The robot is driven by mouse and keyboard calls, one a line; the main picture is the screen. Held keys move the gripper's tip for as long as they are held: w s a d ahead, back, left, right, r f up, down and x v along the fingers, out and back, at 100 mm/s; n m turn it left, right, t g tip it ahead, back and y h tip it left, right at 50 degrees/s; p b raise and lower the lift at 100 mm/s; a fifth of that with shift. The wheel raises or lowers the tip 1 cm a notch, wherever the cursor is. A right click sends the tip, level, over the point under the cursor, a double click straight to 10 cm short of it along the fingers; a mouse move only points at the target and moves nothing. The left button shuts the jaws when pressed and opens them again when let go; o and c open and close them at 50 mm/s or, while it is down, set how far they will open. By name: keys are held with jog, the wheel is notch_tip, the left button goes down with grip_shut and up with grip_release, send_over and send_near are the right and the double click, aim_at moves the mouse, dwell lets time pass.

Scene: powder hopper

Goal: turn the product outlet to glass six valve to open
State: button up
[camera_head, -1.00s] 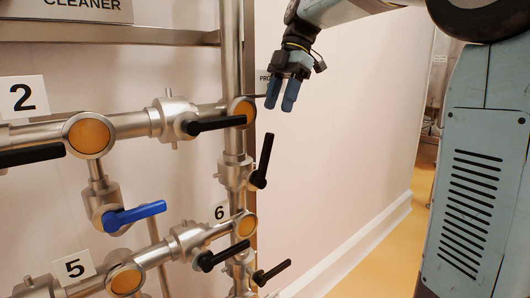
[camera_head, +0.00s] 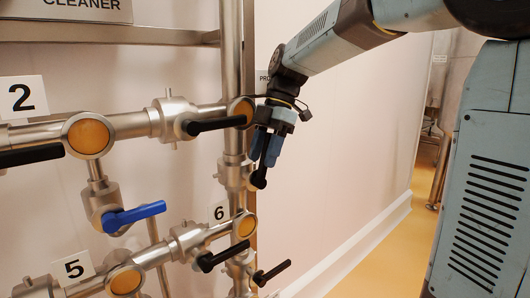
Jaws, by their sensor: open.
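Sight glass six (camera_head: 245,225) is a round yellow window by the "6" tag (camera_head: 219,213) at lower centre. On the vertical pipe above it is a valve (camera_head: 234,174) with an upright black handle (camera_head: 260,180). My gripper (camera_head: 265,160) is open, its blue fingers pointing down over this handle. The fingers hide the handle's upper part, and I cannot tell whether they touch it. Two more black handles sit near glass six: one to its left (camera_head: 220,258) and one below right (camera_head: 272,272). A label reading "PRO" (camera_head: 261,77) is partly hidden behind my arm.
A black handle (camera_head: 216,124) is on the pipe to the left of my gripper. A blue handle (camera_head: 134,216) is further left, between the "2" tag (camera_head: 22,98) and the "5" tag (camera_head: 74,268). The wall to the right is bare.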

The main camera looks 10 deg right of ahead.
jog(key=shift+c, duration=0.5)
jog(key=shift+r, duration=0.1)
grip_shut()
